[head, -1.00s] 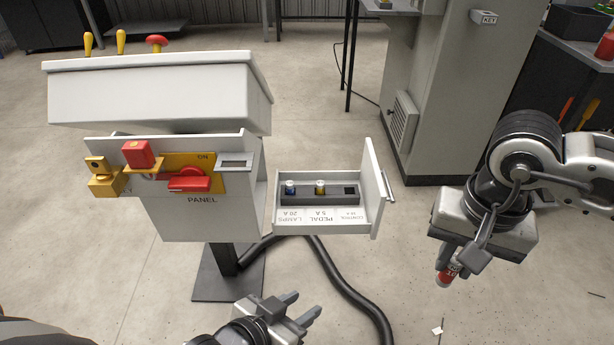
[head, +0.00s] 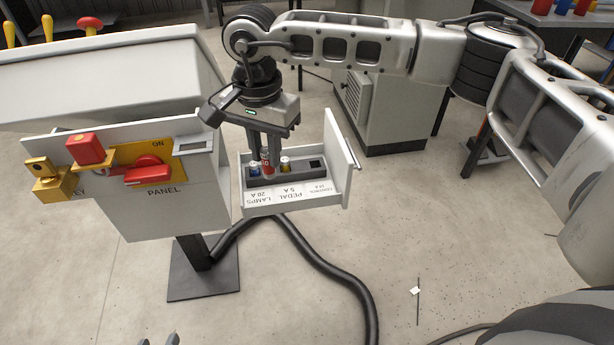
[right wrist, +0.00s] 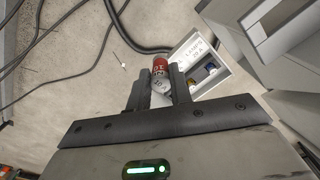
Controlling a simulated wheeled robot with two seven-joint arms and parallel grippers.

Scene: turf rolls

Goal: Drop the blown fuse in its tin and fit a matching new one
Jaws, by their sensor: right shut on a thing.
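My right gripper (head: 266,172) is shut on a red fuse (head: 265,158) with a metal end and hangs over the pulled-out drawer (head: 343,165). The drawer's dark fuse block (head: 299,170) holds a blue fuse (head: 253,168) at LAMPS 20 A and a yellow fuse (head: 285,163) at PEDAL 5 A. The CONTROL socket (head: 315,163) at the right is empty. The red fuse's height above the block is unclear. Only the fingertips of my left gripper (head: 159,341) show, apart and empty.
The panel (head: 165,210) with a red switch (head: 148,170) and yellow-red parts stands left of the drawer. A black cable (head: 320,262) runs over the floor. A grey cabinet (head: 395,115) stands behind. The floor at the right front is mostly clear.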

